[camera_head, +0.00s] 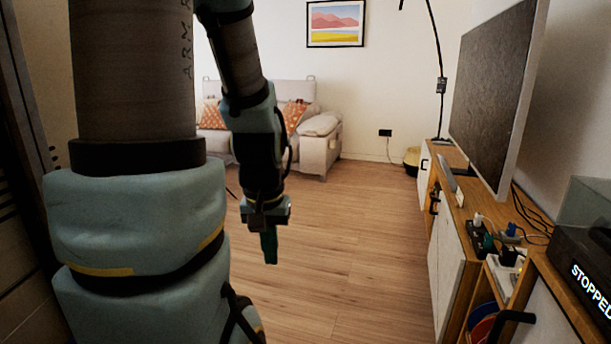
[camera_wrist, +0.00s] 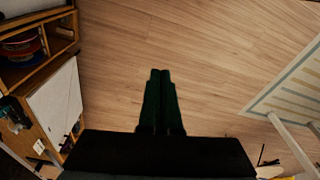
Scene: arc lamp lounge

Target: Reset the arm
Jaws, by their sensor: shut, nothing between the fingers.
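My gripper (camera_head: 270,247) hangs at the end of my arm, left of centre in the head view, pointing down over the open wood floor. Its green fingers are together and hold nothing. In the wrist view the gripper (camera_wrist: 160,74) also shows its two fingers side by side, with bare floor beyond the tips. My arm is bent, with its upper links filling the left of the head view.
A wooden TV cabinet (camera_head: 447,245) with a large screen (camera_head: 492,85) runs along the right. A pale sofa (camera_head: 318,150) with orange cushions stands at the back. The wood floor (camera_head: 350,240) between is clear. A pale slatted item (camera_wrist: 290,88) lies right in the wrist view.

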